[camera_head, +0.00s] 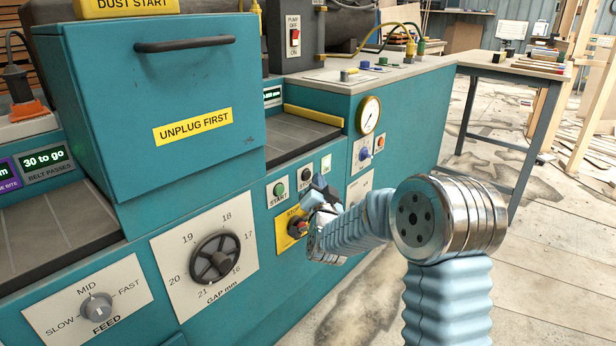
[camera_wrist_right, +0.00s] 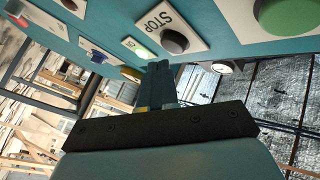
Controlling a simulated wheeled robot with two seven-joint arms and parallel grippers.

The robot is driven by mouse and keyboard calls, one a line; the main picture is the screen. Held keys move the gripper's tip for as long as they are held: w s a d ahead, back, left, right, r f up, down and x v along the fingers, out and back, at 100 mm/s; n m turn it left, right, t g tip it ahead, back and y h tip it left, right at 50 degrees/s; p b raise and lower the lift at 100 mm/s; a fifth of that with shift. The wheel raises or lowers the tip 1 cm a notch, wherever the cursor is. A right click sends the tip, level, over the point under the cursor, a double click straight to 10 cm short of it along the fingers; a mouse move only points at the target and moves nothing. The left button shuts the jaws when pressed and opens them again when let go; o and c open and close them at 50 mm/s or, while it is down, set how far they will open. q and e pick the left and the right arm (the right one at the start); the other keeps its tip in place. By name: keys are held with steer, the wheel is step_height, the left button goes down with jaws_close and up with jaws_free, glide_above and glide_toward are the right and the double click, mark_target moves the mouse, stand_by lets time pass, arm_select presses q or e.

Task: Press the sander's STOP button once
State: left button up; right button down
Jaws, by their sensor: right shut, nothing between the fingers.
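The teal sander's STOP button is a dark round button on a white plate; in the head view it (camera_head: 305,175) sits just right of the green START button (camera_head: 279,189), partly behind my right gripper. In the right wrist view the STOP button (camera_wrist_right: 176,40) is clear, with its lettering upside down, and the START button (camera_wrist_right: 287,14) is at upper right. My right gripper (camera_head: 318,184) is shut and empty. In the right wrist view its fingertips (camera_wrist_right: 159,66) are close to the STOP plate's edge, beside the button; I cannot tell whether they touch the panel. My left gripper is out of view.
A yellow plate with a red knob (camera_head: 298,226) is below the buttons, close to my right wrist. A gauge (camera_head: 368,114) and a small blue-knobbed switch (camera_head: 364,154) are to the right. A GAP handwheel (camera_head: 215,257) is at left. Open floor lies right of the machine.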

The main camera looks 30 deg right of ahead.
steer(key=shift+w+a+b, duration=0.15)
steer(key=shift+w+b, duration=0.25)
steer(key=shift+b, duration=0.05)
steer(key=shift+w+a, duration=0.15)
steer(key=shift+w, duration=0.25)
stand_by(0.7)
steer(key=shift+b, duration=0.3)
steer(key=shift+s+d+b, duration=0.3)
steer(key=shift+s+b, duration=0.2)
steer(key=shift+s, duration=0.3)
